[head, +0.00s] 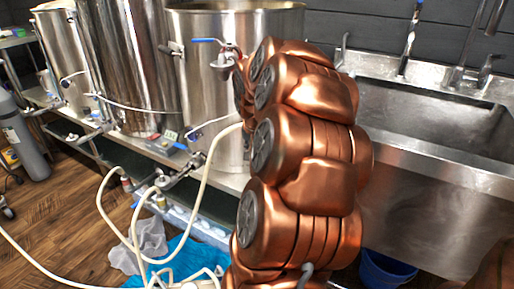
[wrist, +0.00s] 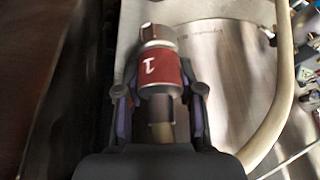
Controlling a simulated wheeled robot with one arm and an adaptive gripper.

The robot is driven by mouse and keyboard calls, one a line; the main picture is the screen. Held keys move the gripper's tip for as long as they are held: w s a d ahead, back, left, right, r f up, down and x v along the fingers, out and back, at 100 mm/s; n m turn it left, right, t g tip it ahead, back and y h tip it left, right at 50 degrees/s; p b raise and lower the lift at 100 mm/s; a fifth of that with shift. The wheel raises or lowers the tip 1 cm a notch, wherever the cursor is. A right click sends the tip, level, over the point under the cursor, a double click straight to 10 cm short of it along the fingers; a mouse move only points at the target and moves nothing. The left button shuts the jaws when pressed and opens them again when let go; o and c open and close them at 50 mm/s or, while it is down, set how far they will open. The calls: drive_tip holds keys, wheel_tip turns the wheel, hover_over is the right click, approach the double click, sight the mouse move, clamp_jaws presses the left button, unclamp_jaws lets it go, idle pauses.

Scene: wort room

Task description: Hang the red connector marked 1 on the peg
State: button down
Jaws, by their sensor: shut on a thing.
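The red connector marked 1 (wrist: 160,72) is in the wrist view, a red band with a white 1 between metal-coloured ends. My gripper (wrist: 160,98) is shut on it, with a dark finger on each side. The connector's metal end points away from my gripper, towards the top of the picture. In the head view my copper arm stands in front and hides my gripper and the connector. I cannot make out the peg in either view.
A cream hose (wrist: 284,90) curves along the right of the wrist view. In the head view, steel kettles (head: 215,95) stand at left and centre, and a steel sink (head: 430,125) at right. Hoses (head: 110,205) loop above a blue cloth (head: 190,255). Wooden floor (head: 50,220) is open at left.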

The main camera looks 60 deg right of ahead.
drive_tip(key=shift+f+b, duration=1)
drive_tip(key=shift+f, duration=1.65)
drive_tip(key=shift+f+b, duration=0.65)
drive_tip(key=shift+f, duration=0.3)
drive_tip(key=shift+f+b, duration=0.8)
drive_tip(key=shift+f, duration=0.45)
drive_tip(key=c, duration=0.7)
unclamp_jaws()
drive_tip(key=shift+o, duration=0.2)
drive_tip(key=v, duration=1.2)
drive_tip(key=shift+a, duration=0.1)
